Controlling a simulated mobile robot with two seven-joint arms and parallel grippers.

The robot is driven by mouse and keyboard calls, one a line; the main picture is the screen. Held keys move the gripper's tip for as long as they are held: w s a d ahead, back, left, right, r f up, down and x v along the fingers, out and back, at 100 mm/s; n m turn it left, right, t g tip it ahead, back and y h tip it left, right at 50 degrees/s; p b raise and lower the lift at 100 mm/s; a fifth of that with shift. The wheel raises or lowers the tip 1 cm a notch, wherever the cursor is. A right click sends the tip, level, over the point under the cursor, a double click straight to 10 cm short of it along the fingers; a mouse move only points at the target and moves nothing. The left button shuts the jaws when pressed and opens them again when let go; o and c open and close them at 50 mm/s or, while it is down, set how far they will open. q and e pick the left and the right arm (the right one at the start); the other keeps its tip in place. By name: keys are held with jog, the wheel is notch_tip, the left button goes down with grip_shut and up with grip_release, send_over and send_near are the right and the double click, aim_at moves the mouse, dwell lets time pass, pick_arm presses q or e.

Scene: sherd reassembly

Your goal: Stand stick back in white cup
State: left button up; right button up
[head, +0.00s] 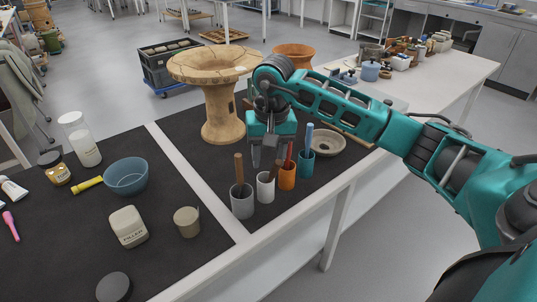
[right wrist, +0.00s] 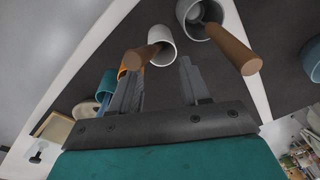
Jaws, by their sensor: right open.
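The white cup (head: 265,188) stands upright near the table's front edge, between a grey cup and an orange cup. A brown-handled stick (head: 275,170) rises from its mouth, leaning right; the handle (right wrist: 138,58) also shows at the mouth of the white cup (right wrist: 162,48) in the right wrist view. My right gripper (head: 265,158) points down above the white cup. My left gripper is not in view.
The grey cup (head: 242,206) holds another brown stick (head: 239,169). The orange cup (head: 287,179) and teal cup (head: 305,164) stand close on the right. A large pedestal vessel (head: 220,105) stands behind. A shallow dish (head: 325,142) lies at right; a blue bowl (head: 126,177) is at left.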

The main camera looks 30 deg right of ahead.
pick_arm(q)
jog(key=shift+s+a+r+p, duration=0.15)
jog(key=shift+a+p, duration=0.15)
jog(key=shift+p, duration=0.3)
pick_arm(e)
notch_tip(320, 180, up, 13)
jog(key=s, duration=0.1)
jog(key=shift+s+f, duration=0.1)
dwell(0.5)
